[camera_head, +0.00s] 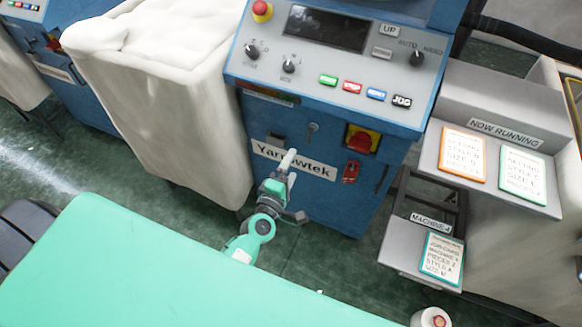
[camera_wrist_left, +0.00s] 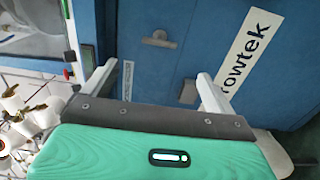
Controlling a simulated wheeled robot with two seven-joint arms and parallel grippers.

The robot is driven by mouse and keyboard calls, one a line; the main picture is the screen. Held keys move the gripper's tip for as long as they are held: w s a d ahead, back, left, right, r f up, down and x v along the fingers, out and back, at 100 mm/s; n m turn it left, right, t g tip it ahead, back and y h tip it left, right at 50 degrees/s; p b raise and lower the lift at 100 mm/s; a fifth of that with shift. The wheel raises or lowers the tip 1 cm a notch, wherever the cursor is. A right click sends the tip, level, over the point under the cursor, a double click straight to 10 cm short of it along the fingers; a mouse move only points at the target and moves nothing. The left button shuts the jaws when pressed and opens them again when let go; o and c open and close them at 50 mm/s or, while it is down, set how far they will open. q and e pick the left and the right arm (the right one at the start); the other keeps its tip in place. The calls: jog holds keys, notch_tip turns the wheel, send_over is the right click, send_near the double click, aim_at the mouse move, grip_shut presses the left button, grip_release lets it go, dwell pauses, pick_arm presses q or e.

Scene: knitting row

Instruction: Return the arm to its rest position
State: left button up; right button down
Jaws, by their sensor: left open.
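My left gripper (camera_head: 290,168) is in front of the lower front of the blue knitting machine (camera_head: 310,215), by the Yarnowtek label (camera_head: 308,168). Its two white fingers are spread apart with nothing between them. In the left wrist view the open left gripper (camera_wrist_left: 155,82) faces the blue panel (camera_wrist_left: 165,75), with a handle-like fitting between the fingers' lines. I cannot tell how far the fingertips stand from the panel. My right gripper is not in view.
A control panel (camera_head: 395,75) with knobs and buttons is above. A white, full sack-like bin (camera_head: 160,110) stands at left. Card shelves (camera_head: 410,246) are at right. A white cone (camera_head: 431,318) is at the bottom right. Yarn cones (camera_wrist_left: 35,115) show in the left wrist view.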

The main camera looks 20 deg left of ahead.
pick_arm(q)
jog(key=shift+f, duration=0.1)
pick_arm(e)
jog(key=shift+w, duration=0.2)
